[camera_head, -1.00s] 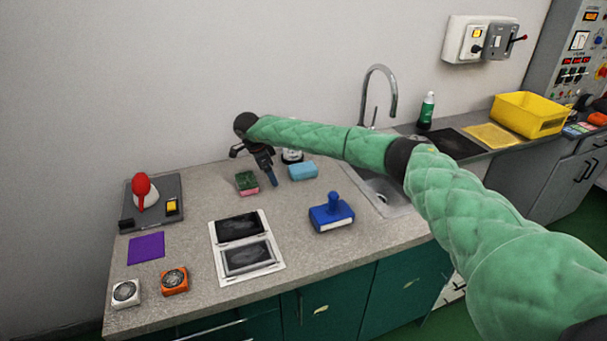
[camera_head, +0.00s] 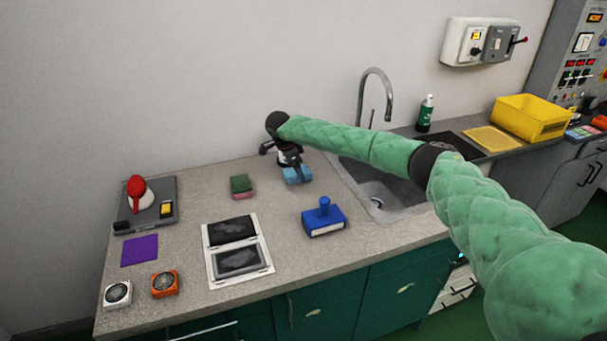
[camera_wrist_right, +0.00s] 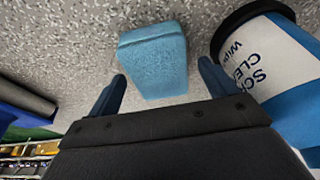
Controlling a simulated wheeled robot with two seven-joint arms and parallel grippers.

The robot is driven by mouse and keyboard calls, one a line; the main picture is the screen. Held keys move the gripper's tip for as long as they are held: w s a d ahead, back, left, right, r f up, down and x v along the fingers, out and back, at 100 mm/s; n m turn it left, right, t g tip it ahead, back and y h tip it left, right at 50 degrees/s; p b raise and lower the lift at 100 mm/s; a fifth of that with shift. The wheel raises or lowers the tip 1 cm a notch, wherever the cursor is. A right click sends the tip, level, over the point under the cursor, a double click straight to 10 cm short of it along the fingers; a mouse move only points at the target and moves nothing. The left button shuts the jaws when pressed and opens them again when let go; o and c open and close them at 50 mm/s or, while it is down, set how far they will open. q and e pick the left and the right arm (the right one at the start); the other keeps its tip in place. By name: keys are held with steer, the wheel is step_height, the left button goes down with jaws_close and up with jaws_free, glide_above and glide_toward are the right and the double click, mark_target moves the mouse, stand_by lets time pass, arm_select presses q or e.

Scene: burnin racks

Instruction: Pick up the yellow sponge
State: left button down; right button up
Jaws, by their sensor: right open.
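My right gripper (camera_head: 297,173) is open and points down at a light blue sponge (camera_head: 292,178) near the back of the counter. In the right wrist view the open fingers (camera_wrist_right: 160,82) sit on either side of the blue sponge's near end (camera_wrist_right: 152,58), with no visible grip on it. A green sponge with a pink underside (camera_head: 241,186) lies to the left of the blue one. I see no sponge that is clearly yellow. My left gripper is not in view.
A blue stamp-like block (camera_head: 324,220) and a framed double panel (camera_head: 237,252) lie nearer the front. The sink (camera_head: 385,195) with its tap is to the right. A yellow bin (camera_head: 530,118) stands farther right.

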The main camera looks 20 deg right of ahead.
steer(key=shift+f, duration=0.55)
steer(key=shift+a, duration=0.15)
steer(key=shift+d, duration=0.25)
steer(key=shift+a+f, duration=0.1)
steer(key=shift+a, duration=0.05)
steer(key=shift+c, duration=0.5)
steer(key=c, duration=1)
